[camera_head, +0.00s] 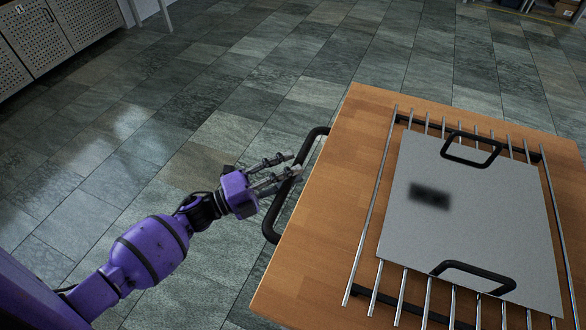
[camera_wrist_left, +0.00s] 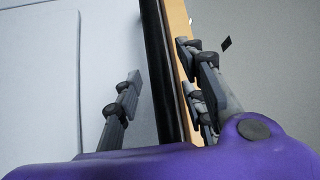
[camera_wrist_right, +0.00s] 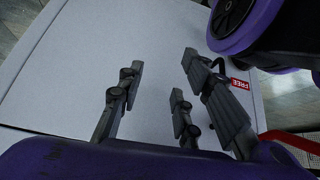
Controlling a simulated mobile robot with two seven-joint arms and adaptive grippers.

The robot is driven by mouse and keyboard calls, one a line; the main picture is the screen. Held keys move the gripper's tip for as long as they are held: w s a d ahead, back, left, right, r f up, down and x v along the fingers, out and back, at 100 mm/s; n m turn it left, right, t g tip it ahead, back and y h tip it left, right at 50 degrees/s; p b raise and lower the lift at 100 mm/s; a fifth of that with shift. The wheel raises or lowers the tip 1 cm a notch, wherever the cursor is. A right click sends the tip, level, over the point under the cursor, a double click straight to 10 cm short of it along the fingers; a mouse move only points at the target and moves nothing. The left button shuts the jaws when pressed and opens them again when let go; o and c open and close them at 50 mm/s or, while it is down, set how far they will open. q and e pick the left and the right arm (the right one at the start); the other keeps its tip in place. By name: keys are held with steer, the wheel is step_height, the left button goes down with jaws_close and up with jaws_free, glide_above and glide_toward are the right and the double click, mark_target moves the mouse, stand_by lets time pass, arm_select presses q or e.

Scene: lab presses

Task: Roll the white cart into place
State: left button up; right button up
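The cart (camera_head: 330,165) has a wooden top, seen at the right of the head view, with a black bar handle (camera_head: 271,222) along its left edge. In the left wrist view the handle (camera_wrist_left: 160,40) runs between my left gripper's fingers (camera_wrist_left: 160,78), with the wood edge (camera_wrist_left: 181,25) beside it and a pale panel to the left. My left gripper (camera_head: 292,165) is open around the handle, with gaps visible on both sides. My right gripper (camera_wrist_right: 158,80) is outside the head view. It is open and empty in front of a white surface with a red "FREE" label (camera_wrist_right: 241,87).
A grey plate (camera_head: 470,220) with two black handles lies on metal rods on the cart top. A perforated cabinet (camera_head: 60,35) stands at the far left. The tiled floor (camera_head: 270,70) between is clear. A dark round wheel-like part (camera_wrist_right: 230,18) shows in the right wrist view.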

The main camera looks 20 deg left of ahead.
arm_select(q)
steer(key=shift+x, duration=0.8)
jaws_close()
